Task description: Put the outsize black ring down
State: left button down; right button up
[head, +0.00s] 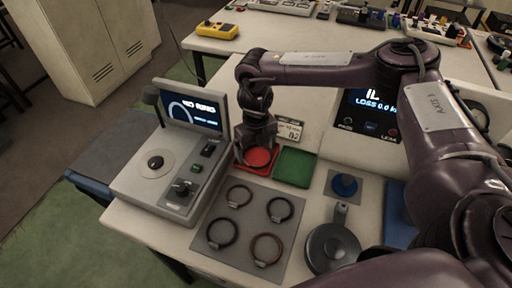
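My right gripper (257,148) points down over the red tray (246,166), between the grey console and the green tray. Just under its fingers a thin dark outline, apparently the outsize black ring (258,166), circles a round bright red patch. I cannot tell whether the ring lies in the tray or hangs just above it, or whether the fingers grip it. The fingers are dark and partly merge with the wrist. My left gripper is out of the picture.
A grey mat (251,220) in front holds several rings, some black and some brown. The green tray (295,167) looks empty. A grey console (175,168) stands left, a display machine (370,112) right. A round dark grey device (332,247) and a blue knob (345,185) sit nearer right.

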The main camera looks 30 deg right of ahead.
jog(key=shift+r, duration=0.15)
notch_tip(320, 180, up, 12)
jog(key=shift+p, duration=0.3)
dwell(0.7)
